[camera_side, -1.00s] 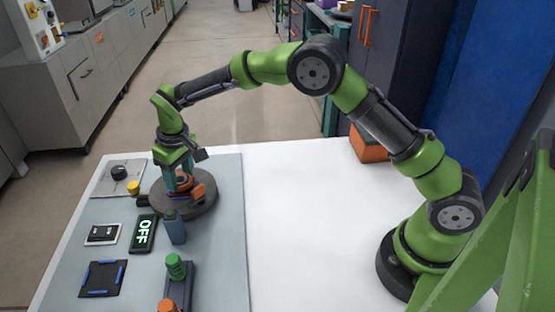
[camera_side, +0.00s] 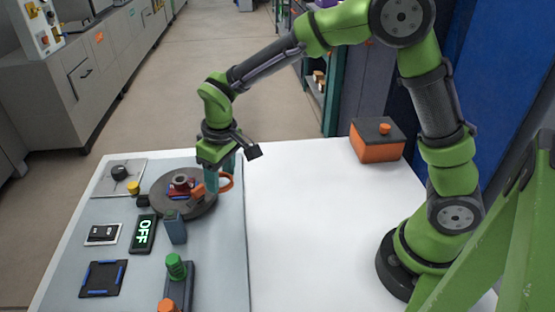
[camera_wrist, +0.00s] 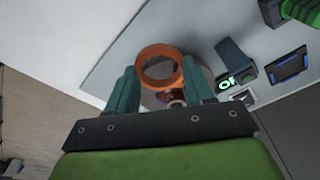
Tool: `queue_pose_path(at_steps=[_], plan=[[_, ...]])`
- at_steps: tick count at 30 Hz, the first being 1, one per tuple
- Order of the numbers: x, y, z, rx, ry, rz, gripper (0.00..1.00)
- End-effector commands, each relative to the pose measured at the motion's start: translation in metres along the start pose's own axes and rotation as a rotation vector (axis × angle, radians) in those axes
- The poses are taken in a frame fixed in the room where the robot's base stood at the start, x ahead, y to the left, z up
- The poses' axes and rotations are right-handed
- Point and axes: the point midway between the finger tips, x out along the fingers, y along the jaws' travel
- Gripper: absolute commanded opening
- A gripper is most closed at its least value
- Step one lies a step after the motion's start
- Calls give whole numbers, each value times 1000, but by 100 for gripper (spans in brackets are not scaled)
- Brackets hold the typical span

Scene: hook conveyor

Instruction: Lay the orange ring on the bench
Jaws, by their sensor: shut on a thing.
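My gripper (camera_side: 219,176) is shut on the orange ring (camera_side: 227,184) and holds it above the right edge of the dark round turntable. In the wrist view the orange ring (camera_wrist: 159,66) sits between the two teal fingers of my gripper (camera_wrist: 159,82), its opening showing. The white bench (camera_side: 320,220) has a wide bare stretch to the right of the grey panel.
The dark turntable (camera_side: 203,206) carries a small red and blue part with a grey ring-like top (camera_side: 181,181). A blue-grey block (camera_side: 174,228) stands in front of it, near a display reading OFF (camera_side: 143,234). An orange box with a dark lid (camera_side: 378,150) stands at the back right.

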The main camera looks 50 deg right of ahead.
Motion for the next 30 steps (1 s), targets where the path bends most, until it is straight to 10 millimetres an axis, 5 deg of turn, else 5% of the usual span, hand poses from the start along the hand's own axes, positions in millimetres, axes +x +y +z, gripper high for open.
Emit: queue_pose_path(at_steps=[9,30], plan=[[-9,4,36,1,1,-1,24],[-37,4,37,1,2,-1,24]])
